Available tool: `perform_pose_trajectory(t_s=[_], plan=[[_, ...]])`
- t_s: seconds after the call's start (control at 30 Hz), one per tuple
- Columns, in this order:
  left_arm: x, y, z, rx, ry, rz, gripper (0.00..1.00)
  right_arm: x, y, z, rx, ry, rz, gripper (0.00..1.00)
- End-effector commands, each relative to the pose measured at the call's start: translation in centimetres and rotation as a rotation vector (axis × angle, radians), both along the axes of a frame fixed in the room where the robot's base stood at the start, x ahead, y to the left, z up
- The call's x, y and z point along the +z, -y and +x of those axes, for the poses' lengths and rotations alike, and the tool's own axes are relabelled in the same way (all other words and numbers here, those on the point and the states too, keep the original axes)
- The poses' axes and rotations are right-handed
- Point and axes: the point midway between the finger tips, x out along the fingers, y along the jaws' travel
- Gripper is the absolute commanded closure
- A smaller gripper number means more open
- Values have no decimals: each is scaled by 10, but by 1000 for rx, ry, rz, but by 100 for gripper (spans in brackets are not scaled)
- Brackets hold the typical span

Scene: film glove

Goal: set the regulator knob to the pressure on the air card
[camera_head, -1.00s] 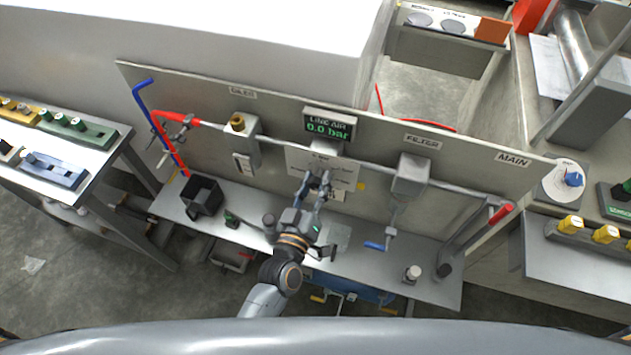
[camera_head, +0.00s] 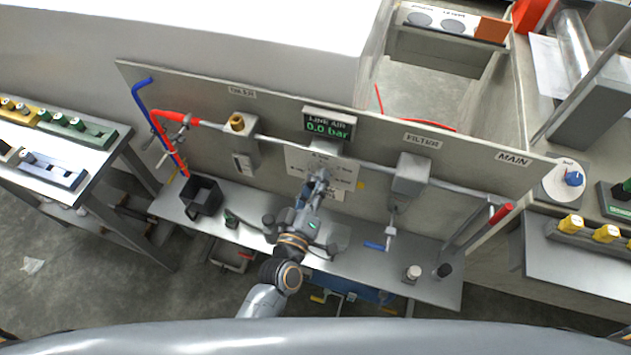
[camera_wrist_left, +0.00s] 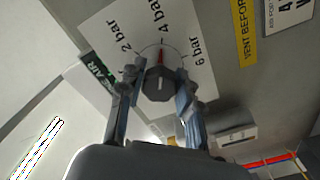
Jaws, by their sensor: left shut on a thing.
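The regulator knob (camera_wrist_left: 158,84) is a dark grey knob with a red mark and a white line, in front of a white dial plate (camera_wrist_left: 93,34) printed 2, 4 and 6 bar. Its red mark points roughly toward 4 bar. My left gripper (camera_wrist_left: 157,92) is shut on the knob, one finger on each side. In the head view this gripper (camera_head: 322,178) hides the knob at the panel. A white card (camera_wrist_left: 290,20), cut off by the picture edge, starts with "AIR FOR" and a large 4. The line air display (camera_head: 329,125) reads 0.0 bar. My right gripper is not in view.
A yellow strip (camera_wrist_left: 245,30) reads "VENT BEFORE". A filter block (camera_head: 411,174) with a blue lever (camera_head: 375,246) is right of the gripper. A black bin (camera_head: 203,195) stands left on the bench. A red-handled lever (camera_head: 501,213) is at far right.

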Motion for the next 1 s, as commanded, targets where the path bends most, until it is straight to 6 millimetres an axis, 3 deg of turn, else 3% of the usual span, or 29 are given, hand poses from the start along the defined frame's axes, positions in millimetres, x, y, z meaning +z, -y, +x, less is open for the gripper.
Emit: perform_pose_trajectory(t_s=[0.13,0.17,0.27,0.67,1.0], plan=[[0,0,0,0,0,1,98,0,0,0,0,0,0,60],[0,0,0,0,0,1,62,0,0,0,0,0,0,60],[0,0,0,0,1,2,42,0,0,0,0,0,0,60],[-1,-2,-6,0,-1,2,42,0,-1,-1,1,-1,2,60],[-2,-22,-69,-2,-4,2,42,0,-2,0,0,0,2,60]])
